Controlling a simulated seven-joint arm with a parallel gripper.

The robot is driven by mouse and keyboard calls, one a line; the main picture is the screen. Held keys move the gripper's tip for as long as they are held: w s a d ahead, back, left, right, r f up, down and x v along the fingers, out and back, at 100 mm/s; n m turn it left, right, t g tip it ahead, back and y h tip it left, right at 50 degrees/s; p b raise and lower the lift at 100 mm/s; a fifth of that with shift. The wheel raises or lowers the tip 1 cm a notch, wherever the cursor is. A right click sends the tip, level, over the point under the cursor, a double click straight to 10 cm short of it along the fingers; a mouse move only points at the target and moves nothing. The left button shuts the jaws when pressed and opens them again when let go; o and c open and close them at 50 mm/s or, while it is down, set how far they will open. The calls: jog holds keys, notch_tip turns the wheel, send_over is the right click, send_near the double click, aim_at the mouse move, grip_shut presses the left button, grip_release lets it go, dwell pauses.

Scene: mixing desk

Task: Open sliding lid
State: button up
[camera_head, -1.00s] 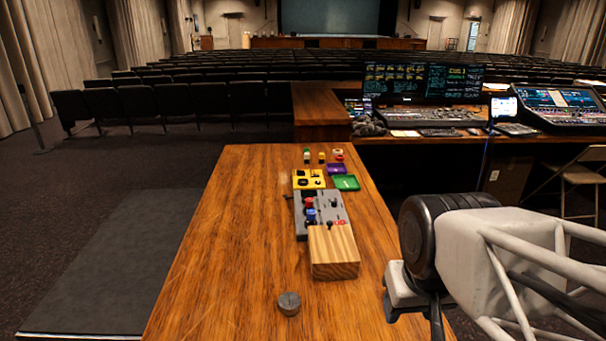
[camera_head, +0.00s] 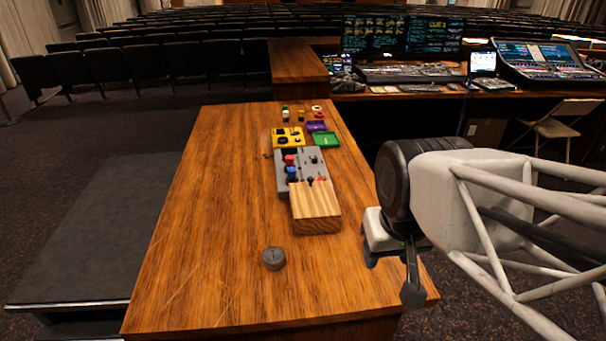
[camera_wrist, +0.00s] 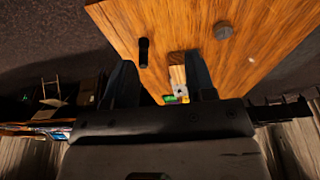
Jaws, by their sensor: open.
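A light wooden block-like box (camera_head: 315,208) stands on the near end of a grey panel (camera_head: 302,170) on the wooden desk. I cannot tell whether its striped top is a separate sliding lid. My gripper (camera_head: 391,277) is open and empty, to the right of the box and nearer to me, by the desk's right edge. In the wrist view the box (camera_wrist: 178,76) shows small between the open fingers of my gripper (camera_wrist: 164,78), with a clear gap to it. Part of the panel is hidden there.
A grey round knob-like piece (camera_head: 273,258) sits on the desk (camera_head: 215,220) in front of the box. Behind the panel are a yellow block (camera_head: 288,138), a purple tray (camera_head: 316,125) and a green tray (camera_head: 326,139). The desk's left side is clear. A folding chair (camera_head: 560,130) stands right.

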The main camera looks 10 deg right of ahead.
jog(key=w+r+m, duration=0.2)
jog(key=w, duration=1)
jog(key=m+g, duration=0.3)
jog(key=m, duration=0.4)
send_over(311, 178)
jog(key=f, duration=1.4)
jog(key=shift+s, duration=0.4)
jog(key=shift+w+f, duration=0.35)
jog(key=shift+w, duration=0.15)
jog(key=shift+f, duration=0.15)
jog(key=shift+f, duration=3.75)
